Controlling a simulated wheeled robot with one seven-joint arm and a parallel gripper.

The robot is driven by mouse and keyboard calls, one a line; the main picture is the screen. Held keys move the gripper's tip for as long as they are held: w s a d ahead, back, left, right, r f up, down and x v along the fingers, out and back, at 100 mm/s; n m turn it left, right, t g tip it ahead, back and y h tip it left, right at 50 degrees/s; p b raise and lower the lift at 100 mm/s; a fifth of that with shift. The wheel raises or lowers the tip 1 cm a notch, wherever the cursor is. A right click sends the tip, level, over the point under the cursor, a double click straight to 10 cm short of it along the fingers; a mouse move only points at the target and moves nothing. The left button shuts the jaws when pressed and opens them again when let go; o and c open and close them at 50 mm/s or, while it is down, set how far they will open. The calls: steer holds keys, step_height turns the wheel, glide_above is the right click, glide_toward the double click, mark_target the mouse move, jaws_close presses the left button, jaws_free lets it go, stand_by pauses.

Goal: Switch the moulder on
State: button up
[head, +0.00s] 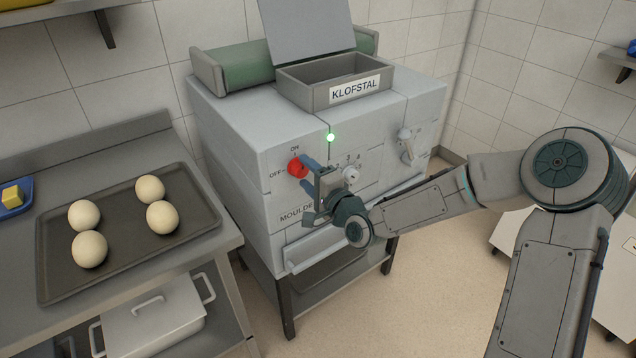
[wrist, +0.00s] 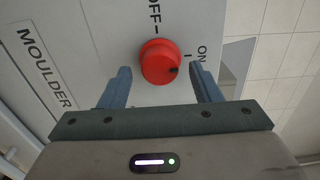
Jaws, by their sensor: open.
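The moulder (head: 262,128) is a pale grey machine on a stand. Its red knob (head: 297,167) sits on the front panel between an OFF mark at its left and an ON mark above. In the wrist view the knob (wrist: 158,58) carries a small dark mark at its lower right, nearer the ON tick than the OFF tick. A green light (head: 330,137) glows on the panel. My gripper (head: 307,176) is open in front of the knob. In the wrist view its fingers (wrist: 160,77) stand on either side of the knob, with gaps visible.
A numbered dial (head: 350,173) and a lever (head: 405,143) are right of the knob. A hopper labelled KLOFSTAL (head: 310,98) is on top. At left, a steel table (head: 215,220) bears a dark tray (head: 130,254) with several dough balls. A lidded white container (head: 155,315) stands below.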

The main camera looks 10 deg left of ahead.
steer(key=v, duration=1.3)
steer(key=shift+s+d, duration=0.2)
steer(key=shift+s, duration=0.05)
